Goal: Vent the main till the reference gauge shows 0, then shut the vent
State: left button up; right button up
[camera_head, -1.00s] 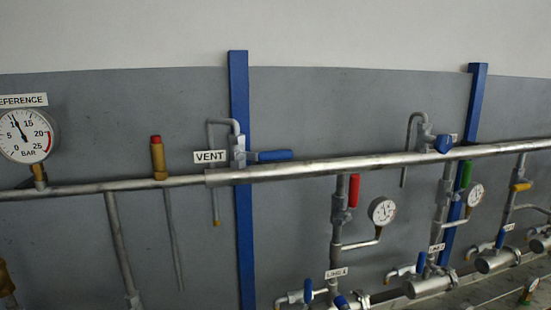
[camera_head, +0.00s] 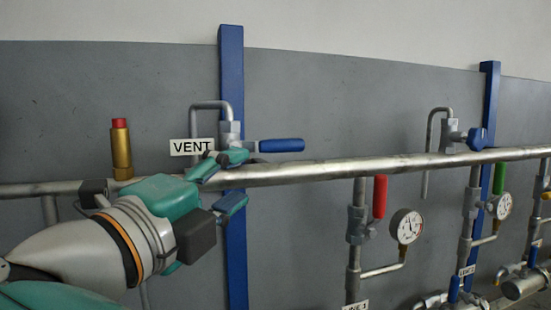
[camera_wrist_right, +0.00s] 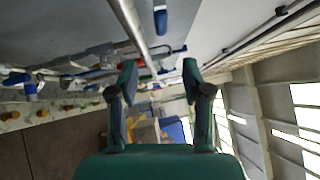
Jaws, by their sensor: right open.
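The vent valve has a blue lever (camera_head: 281,145) that points right, roughly level, just above the main pipe (camera_head: 330,168). A white VENT label (camera_head: 192,147) is at its left. My right gripper (camera_head: 238,180) is open, with its fingers near the pipe just below and left of the lever. In the right wrist view the open fingers (camera_wrist_right: 160,72) have nothing between them that I can tell is held. A blue handle (camera_wrist_right: 160,20) shows beyond them, beside the pipe. The reference gauge is out of view now. My left gripper is not in view.
A brass fitting with a red cap (camera_head: 121,148) stands on the pipe behind my right arm. To the right are a red lever (camera_head: 380,196), a small gauge (camera_head: 406,226) and a green lever (camera_head: 499,178). A blue post (camera_head: 231,85) stands behind the vent.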

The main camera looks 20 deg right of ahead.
aim_at(280, 149)
jog(key=p+x, duration=0.4)
jog(key=x, duration=1.2)
jog(key=shift+w+a+r, duration=0.1)
jog(key=shift+w+r, duration=0.05)
jog(key=shift+w, duration=0.15)
